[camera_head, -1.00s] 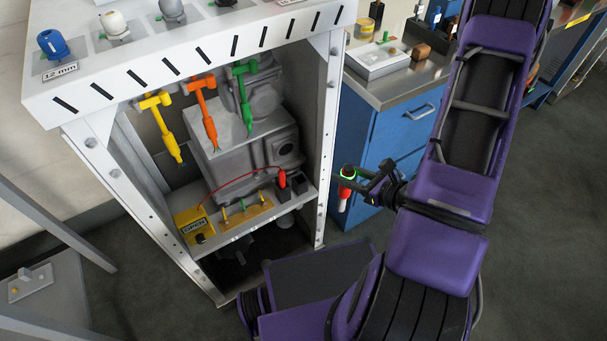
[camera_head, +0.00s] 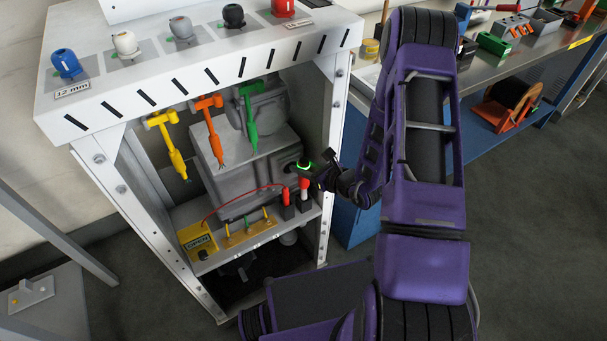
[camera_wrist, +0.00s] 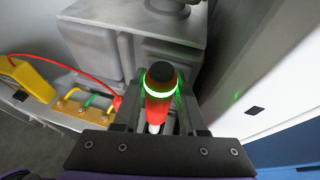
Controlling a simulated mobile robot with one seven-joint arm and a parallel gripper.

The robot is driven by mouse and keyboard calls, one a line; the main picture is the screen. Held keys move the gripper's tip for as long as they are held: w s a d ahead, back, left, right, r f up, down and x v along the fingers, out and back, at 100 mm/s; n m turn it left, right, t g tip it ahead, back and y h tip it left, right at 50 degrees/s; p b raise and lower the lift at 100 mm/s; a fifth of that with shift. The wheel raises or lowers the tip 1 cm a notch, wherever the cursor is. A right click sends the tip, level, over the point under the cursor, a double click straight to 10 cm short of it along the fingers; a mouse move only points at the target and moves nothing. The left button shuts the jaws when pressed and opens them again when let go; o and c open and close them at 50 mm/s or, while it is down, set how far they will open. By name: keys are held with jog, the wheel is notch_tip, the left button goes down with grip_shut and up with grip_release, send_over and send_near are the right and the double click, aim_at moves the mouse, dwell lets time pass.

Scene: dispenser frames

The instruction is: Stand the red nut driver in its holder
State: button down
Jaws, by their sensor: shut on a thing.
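The red nut driver (camera_head: 304,183) is upright in my gripper (camera_head: 311,171), over the right end of the cabinet's inner shelf. In the wrist view the driver (camera_wrist: 158,108) shows a black cap, a glowing green ring and a red body, with a pale part below between the fingers (camera_wrist: 155,122). My gripper is shut on it. Two small black blocks stand on the shelf. The right block (camera_head: 303,206), likely the holder, is just below the driver. I cannot tell whether the driver's lower end is inside it. The left block (camera_head: 287,212) holds a red-handled plug (camera_head: 286,196) with a red cable.
The cabinet's white right post (camera_head: 333,150) stands close beside my gripper. A grey machine (camera_head: 235,165) is behind. Yellow, orange (camera_head: 214,130) and green T-handled tools hang above. A yellow OPEN box (camera_head: 197,241) and a brass rack (camera_head: 249,232) sit left on the shelf.

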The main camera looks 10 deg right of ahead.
jog(key=shift+f, duration=1.7)
jog(key=shift+f+b, duration=0.1)
jog(key=shift+b, duration=0.2)
jog(key=c, duration=0.8)
grip_release()
jog(key=shift+o, duration=0.2)
jog(key=v, duration=1.2)
jog(key=shift+p, duration=0.35)
